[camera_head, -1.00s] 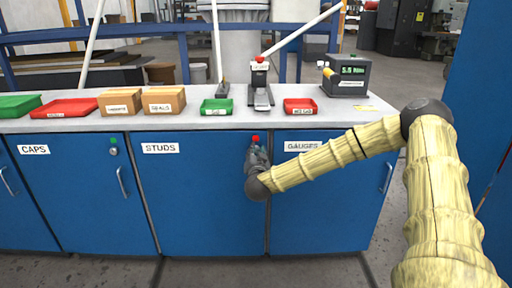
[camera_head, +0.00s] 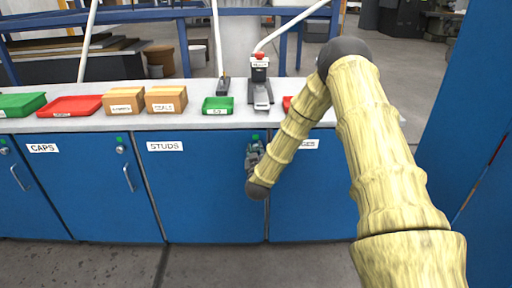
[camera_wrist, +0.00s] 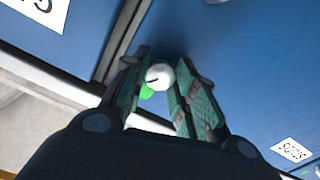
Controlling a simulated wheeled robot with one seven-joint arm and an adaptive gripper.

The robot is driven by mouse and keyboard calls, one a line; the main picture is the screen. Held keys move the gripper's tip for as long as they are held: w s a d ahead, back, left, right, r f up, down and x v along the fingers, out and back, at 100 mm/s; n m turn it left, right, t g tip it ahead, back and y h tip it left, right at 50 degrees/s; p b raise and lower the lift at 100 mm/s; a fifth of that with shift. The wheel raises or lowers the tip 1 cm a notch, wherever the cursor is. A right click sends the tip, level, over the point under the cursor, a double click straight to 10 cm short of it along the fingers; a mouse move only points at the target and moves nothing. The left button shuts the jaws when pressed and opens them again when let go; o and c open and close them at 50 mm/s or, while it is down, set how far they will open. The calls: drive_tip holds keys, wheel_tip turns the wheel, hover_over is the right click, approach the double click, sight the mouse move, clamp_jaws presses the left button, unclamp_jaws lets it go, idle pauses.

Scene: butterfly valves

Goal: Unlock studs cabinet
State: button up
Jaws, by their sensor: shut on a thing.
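The blue studs cabinet (camera_head: 200,195) bears a white "STUDS" label (camera_head: 164,146); the label also shows in the wrist view (camera_wrist: 292,150). Its lock is at the door's upper right, with a green indicator (camera_head: 255,137) just above my gripper (camera_head: 254,153). In the wrist view, my gripper (camera_wrist: 160,82) has its two fingers on either side of the pale round lock knob (camera_wrist: 159,77), shut on it. The green indicator (camera_wrist: 146,92) shows beside the knob. In the head view my gripper hides the knob. The studs door is flush and closed.
The caps cabinet (camera_head: 80,195) is at the left, with a lock (camera_head: 120,149) and green indicator. The gauges cabinet (camera_head: 310,205) is at the right, partly behind my arm. The counter (camera_head: 190,122) above holds boxes and trays. The floor in front is clear.

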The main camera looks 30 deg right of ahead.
drive_tip(key=n, duration=0.1)
drive_tip(key=n+p, duration=0.1)
drive_tip(key=n, duration=0.1)
drive_tip(key=shift+w+r+n+p, duration=0.1)
drive_tip(key=shift+r+n+p, duration=0.15)
drive_tip(key=shift+n+p, duration=0.1)
drive_tip(key=shift+f+n+p, duration=0.1)
drive_tip(key=shift+n+p, duration=0.25)
drive_tip(key=shift+n, duration=1.4)
drive_tip(key=o, duration=1)
drive_tip(key=shift+a, duration=0.15)
drive_tip(key=shift+o, duration=0.2)
drive_tip(key=shift+f, duration=0.1)
drive_tip(key=v, duration=1.2)
